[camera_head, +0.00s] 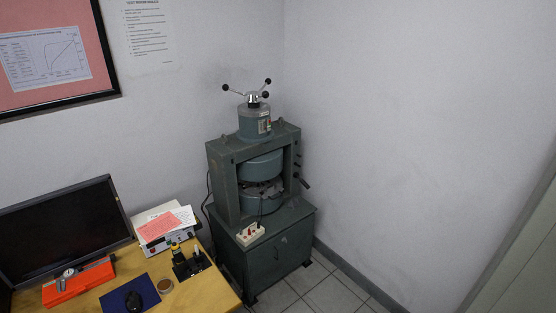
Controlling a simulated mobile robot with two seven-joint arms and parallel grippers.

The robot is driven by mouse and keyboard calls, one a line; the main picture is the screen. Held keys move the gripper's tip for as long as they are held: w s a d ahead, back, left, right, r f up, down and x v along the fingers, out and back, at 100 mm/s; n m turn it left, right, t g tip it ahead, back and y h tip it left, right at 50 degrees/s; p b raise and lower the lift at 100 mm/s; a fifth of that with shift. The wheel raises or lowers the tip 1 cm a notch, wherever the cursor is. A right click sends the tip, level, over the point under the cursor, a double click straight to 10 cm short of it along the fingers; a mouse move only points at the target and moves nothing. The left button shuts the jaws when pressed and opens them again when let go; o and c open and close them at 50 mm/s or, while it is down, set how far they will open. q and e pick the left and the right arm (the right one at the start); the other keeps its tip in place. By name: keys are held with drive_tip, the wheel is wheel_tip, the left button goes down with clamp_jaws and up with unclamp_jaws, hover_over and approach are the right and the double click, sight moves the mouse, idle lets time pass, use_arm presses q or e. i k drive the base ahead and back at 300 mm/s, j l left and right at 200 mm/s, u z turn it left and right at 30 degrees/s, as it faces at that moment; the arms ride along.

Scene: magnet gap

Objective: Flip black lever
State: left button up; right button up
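A green-grey electromagnet press (231,185) stands on a cabinet in the room's corner. It has two round pole pieces with a narrow gap, and the upper pole (261,166) is above it. A small black lever (305,183) sticks out low on the right side of its frame, pointing right and slightly down. A three-armed handle (252,97) with black knobs sits on top. Neither gripper is in view.
A green cabinet (283,255) supports the machine. A white power strip (250,234) lies at its front left. A wooden desk (211,289) at lower left holds a monitor (65,230), an instrument box, a red case (78,282) and a mouse. Tiled floor (327,288) is clear at right.

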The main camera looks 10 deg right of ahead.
sight(305, 184)
drive_tip(key=i+l+u, duration=0.35)
drive_tip(key=i+l, duration=2.35)
drive_tip(key=i, duration=0.05)
